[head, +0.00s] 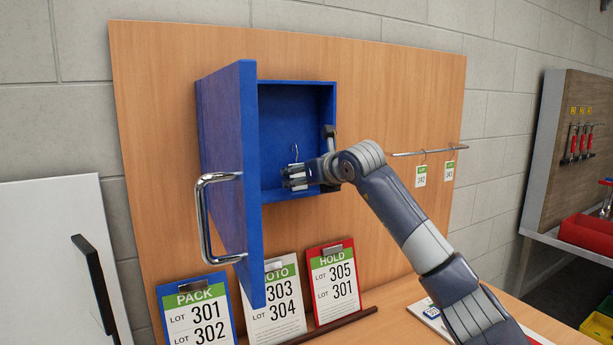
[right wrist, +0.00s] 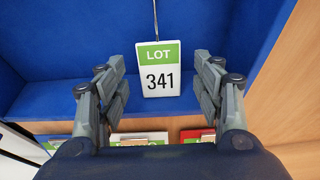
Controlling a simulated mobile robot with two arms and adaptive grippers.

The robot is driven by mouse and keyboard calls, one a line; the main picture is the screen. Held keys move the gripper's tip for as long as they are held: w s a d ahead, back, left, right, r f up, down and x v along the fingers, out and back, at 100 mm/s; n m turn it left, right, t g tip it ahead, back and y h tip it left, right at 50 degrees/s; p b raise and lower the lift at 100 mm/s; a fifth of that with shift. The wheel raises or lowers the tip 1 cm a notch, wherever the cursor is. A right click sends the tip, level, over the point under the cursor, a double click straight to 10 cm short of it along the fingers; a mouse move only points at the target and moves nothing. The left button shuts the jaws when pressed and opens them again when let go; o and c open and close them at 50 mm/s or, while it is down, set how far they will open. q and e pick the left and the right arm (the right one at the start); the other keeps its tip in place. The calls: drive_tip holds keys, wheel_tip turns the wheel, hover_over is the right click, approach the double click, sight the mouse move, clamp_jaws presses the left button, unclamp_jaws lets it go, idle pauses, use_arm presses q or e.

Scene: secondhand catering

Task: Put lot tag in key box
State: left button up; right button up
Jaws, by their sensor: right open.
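The blue key box (head: 328,92) is on the wooden board with its door (head: 228,165) swung open to the left. A lot tag (right wrist: 160,70), white with a green top and the number 341, hangs upright inside the box in the right wrist view. A small hook (head: 294,152) shows inside the box in the head view, where my gripper mostly hides the tag. My right gripper (head: 288,178) reaches into the box opening. It is open, with one finger on each side of the tag and a visible gap to both. My left gripper is out of view.
The door's metal handle (head: 203,215) sticks out toward me. A rail (head: 425,152) right of the box carries two more tags (head: 421,176). Clipboards marked PACK (head: 196,312), a partly hidden one, and HOLD (head: 333,280) stand below. A red bin (head: 588,236) is at the right.

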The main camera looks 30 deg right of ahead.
drive_tip(key=v, duration=1.2)
drive_tip(key=shift+f, duration=0.1)
